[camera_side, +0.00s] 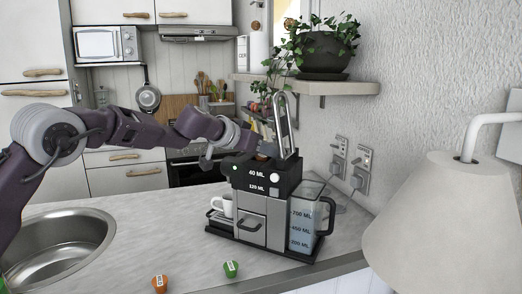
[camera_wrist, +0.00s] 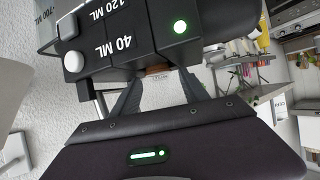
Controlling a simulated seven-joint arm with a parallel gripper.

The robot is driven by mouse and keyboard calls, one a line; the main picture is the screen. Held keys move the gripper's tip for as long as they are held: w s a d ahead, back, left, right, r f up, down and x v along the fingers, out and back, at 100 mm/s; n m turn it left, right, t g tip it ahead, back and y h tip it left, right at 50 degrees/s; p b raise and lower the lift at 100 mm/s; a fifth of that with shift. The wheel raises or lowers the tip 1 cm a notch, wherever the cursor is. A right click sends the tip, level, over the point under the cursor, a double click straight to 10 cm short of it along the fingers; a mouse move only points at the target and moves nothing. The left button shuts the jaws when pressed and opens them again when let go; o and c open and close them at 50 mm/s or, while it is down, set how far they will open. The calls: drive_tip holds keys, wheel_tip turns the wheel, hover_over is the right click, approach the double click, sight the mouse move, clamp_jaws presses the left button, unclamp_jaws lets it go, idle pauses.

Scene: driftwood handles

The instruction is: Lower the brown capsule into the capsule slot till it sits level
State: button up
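The black and silver coffee machine (camera_side: 262,205) stands on the counter with its lever lid (camera_side: 287,125) raised. My gripper (camera_wrist: 160,78) is at the top of the machine, below the raised lid. A small part of the brown capsule (camera_wrist: 157,70) shows between its two fingertips in the wrist view, and the fingers appear closed on it. A brown spot of the capsule also shows at the machine's top in the side view (camera_side: 262,157). The slot itself is hidden, so I cannot tell how deep or level the capsule sits.
An orange capsule (camera_side: 160,284) and a green capsule (camera_side: 231,269) stand on the front counter. A white cup (camera_side: 227,203) is at the machine's left, a water tank (camera_side: 303,220) at its right. A sink (camera_side: 60,245) is at left, a lamp (camera_side: 440,220) at right.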

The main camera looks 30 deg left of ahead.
drive_tip(key=shift+a, duration=0.2)
drive_tip(key=v, duration=0.6)
drive_tip(key=shift+s, duration=0.1)
drive_tip(key=shift+s+r, duration=0.25)
drive_tip(key=shift+s, duration=0.15)
